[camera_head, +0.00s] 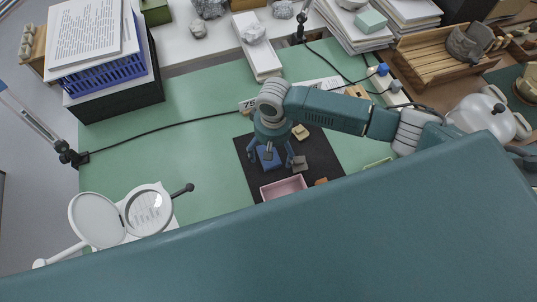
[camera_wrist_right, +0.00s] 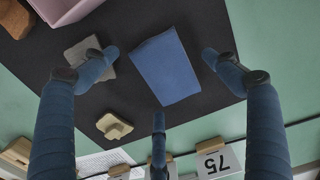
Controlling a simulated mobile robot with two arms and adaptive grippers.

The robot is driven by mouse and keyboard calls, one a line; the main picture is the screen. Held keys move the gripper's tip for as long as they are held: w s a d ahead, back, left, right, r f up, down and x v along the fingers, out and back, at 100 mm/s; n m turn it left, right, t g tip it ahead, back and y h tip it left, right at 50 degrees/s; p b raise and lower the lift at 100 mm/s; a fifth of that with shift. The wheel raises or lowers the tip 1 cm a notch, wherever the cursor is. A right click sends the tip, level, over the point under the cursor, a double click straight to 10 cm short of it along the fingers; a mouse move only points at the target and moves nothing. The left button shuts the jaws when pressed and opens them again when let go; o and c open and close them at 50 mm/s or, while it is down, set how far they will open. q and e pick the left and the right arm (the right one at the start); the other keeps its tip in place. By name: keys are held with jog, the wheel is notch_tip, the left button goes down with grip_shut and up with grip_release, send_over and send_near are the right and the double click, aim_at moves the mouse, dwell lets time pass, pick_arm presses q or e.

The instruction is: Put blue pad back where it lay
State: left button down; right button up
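The blue pad (camera_head: 268,159) appears to lie on the black mat (camera_head: 246,159), just behind the pink tray. In the right wrist view the pad (camera_wrist_right: 166,68) is a thick blue block with clear gaps to the fingers on both sides. My right gripper (camera_head: 270,163) is above the pad with its fingers spread wide and nothing held between them. In the right wrist view its left fingertip overlaps a grey sherd (camera_wrist_right: 84,52); I cannot tell whether they touch. My left gripper is not in view.
The pink tray (camera_head: 283,188) stands at the mat's front. A tan sherd (camera_wrist_right: 114,126) and a brown sherd (camera_head: 321,182) lie nearby. Number cards (camera_wrist_right: 219,162) stand behind the mat. A magnifier lamp (camera_head: 148,211) is at the left. The green table between is mostly clear.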

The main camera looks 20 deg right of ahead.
pick_arm(q)
jog(key=shift+d, duration=0.35)
pick_arm(e)
jog(key=c, duration=0.9)
jog(key=shift+c, duration=0.5)
pick_arm(q)
jog(key=shift+a, duration=0.2)
pick_arm(e)
jog(key=shift+r, duration=0.1)
